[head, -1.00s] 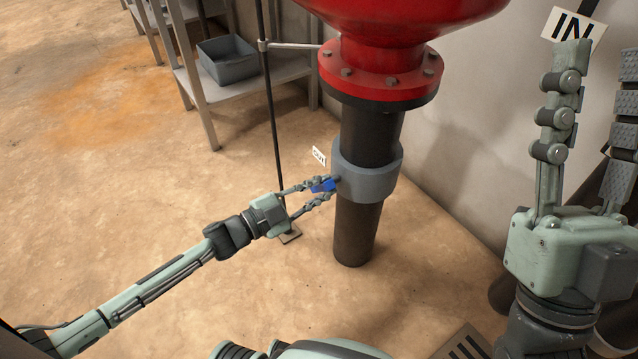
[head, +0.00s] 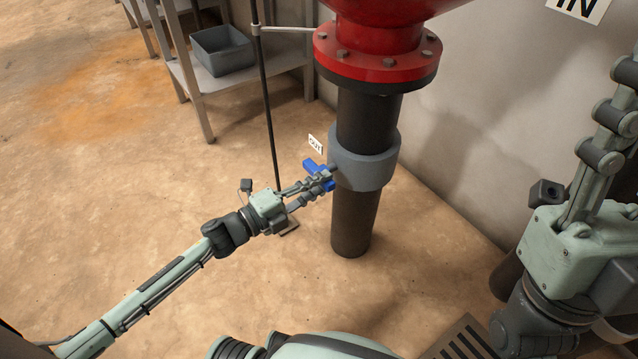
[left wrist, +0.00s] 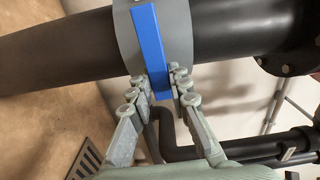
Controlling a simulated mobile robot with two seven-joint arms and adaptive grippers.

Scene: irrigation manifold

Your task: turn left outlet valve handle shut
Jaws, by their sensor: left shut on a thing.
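The blue valve handle (head: 312,165) is on the grey valve collar (head: 364,160) around the dark vertical pipe (head: 352,226), below the red tank. An OUT label (head: 315,144) shows beside it. My left gripper (head: 325,178) is shut on the handle, on the pipe's left side. In the left wrist view the blue handle (left wrist: 152,45) lies across the pipe (left wrist: 60,50), and one end sits between the fingers of my left gripper (left wrist: 157,78).
The red tank flange (head: 375,66) is above the collar. A thin dark rod (head: 268,110) stands left of the pipe, near my left gripper. A metal shelf (head: 190,85) with a grey bin (head: 222,50) is at the back left. The floor to the left is open.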

